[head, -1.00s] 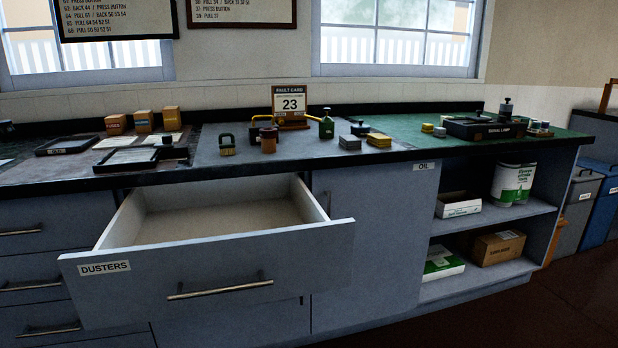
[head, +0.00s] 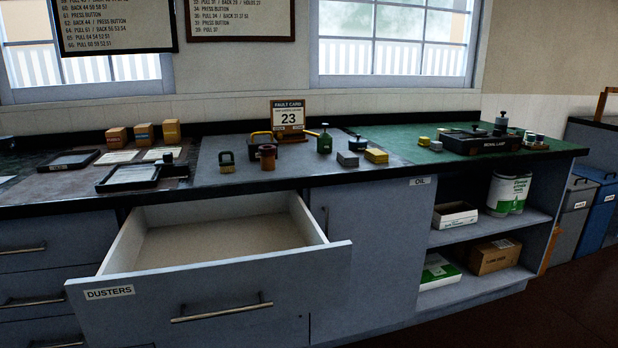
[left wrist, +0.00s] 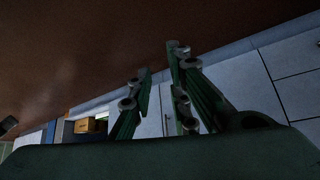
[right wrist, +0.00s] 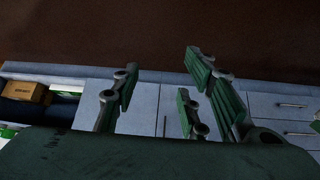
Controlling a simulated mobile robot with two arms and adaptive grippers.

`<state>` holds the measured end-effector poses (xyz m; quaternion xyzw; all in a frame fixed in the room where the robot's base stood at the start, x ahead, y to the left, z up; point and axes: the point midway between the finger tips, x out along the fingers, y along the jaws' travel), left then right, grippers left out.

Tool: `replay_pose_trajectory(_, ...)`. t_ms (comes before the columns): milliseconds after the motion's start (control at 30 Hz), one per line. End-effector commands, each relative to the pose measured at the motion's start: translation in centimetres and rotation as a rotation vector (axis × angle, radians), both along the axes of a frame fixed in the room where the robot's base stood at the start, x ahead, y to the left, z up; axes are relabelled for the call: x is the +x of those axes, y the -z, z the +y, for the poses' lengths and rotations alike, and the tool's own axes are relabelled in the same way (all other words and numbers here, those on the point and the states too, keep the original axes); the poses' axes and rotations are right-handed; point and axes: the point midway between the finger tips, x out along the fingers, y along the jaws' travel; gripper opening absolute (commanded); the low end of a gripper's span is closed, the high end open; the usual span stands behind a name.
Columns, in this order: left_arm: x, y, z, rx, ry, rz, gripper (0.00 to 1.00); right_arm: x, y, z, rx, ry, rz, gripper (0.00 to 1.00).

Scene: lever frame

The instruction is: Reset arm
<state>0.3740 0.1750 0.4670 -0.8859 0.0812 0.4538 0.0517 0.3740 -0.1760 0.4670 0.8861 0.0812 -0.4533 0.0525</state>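My left gripper (left wrist: 158,80) shows in the left wrist view, with its green-padded fingers apart and nothing between them. My right gripper (right wrist: 160,78) shows in the right wrist view, with its fingers wide apart and empty. Neither gripper shows in the head view, and both are clear of the bench. On the bench (head: 216,172) in the head view, a fault card (head: 288,114) reading 23 stands behind a dark and yellow device (head: 290,135). A grey drawer (head: 215,285) labelled DUSTERS is pulled open and looks empty.
The open drawer juts out from the bench front. Open shelves (head: 478,228) at the right hold boxes and a white-green tub (head: 508,193). Small blocks, trays and a signal lamp box (head: 482,142) stand on the bench. Bins (head: 597,205) stand at the far right.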

Motion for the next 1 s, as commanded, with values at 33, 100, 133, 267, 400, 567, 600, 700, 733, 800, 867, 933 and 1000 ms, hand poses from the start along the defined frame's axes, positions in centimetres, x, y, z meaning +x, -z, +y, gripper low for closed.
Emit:
replay_pose_trajectory(33, -0.4, 0.4, 0.1, 0.005, 0.001, 0.029, 0.17, -0.4, 0.4, -0.1, -0.005, 0.0, 0.029, 0.4)
replay_pose_trajectory(100, -1.1, 2.2, 0.2, 0.012, 0.002, 0.065, 0.17, -1.1, 2.2, -0.2, -0.011, -0.001, 0.064, 0.4)
replay_pose_trajectory(133, -1.6, 3.0, 0.3, 0.016, 0.002, 0.082, 0.17, -1.6, 3.0, -0.3, -0.015, -0.002, 0.083, 0.4)
replay_pose_trajectory(267, -4.5, 6.9, 0.9, 0.033, 0.004, 0.167, 0.17, -4.5, 6.9, -0.9, -0.031, -0.003, 0.167, 0.4)
replay_pose_trajectory(400, -9.1, 10.5, 1.8, 0.051, 0.006, 0.258, 0.17, -9.1, 10.5, -1.8, -0.049, -0.005, 0.258, 0.4)
replay_pose_trajectory(567, -15.8, 13.1, 3.2, 0.072, 0.009, 0.363, 0.17, -15.9, 13.1, -3.2, -0.071, -0.008, 0.363, 0.4)
replay_pose_trajectory(600, -17.7, 13.5, 3.6, 0.077, 0.009, 0.388, 0.17, -17.7, 13.5, -3.6, -0.075, -0.009, 0.389, 0.4)
replay_pose_trajectory(700, -21.9, 14.0, 4.5, 0.088, 0.01, 0.442, 0.17, -22.0, 14.0, -4.5, -0.087, -0.009, 0.444, 0.4)
replay_pose_trajectory(733, -23.0, 14.1, 4.7, 0.091, 0.011, 0.455, 0.17, -23.1, 14.1, -4.7, -0.09, -0.01, 0.457, 0.4)
replay_pose_trajectory(800, -25.3, 14.2, 5.2, 0.097, 0.012, 0.483, 0.17, -25.3, 14.2, -5.2, -0.095, -0.011, 0.484, 0.4)
replay_pose_trajectory(867, -26.7, 14.2, 5.5, 0.101, 0.013, 0.499, 0.17, -26.7, 14.2, -5.5, -0.099, -0.011, 0.501, 0.4)
replay_pose_trajectory(933, -27.7, 14.3, 5.8, 0.103, 0.013, 0.511, 0.17, -27.8, 14.3, -5.7, -0.102, -0.012, 0.512, 0.4)
replay_pose_trajectory(1000, -28.3, 14.4, 5.9, 0.105, 0.013, 0.518, 0.17, -28.4, 14.4, -5.9, -0.104, -0.012, 0.52, 0.4)
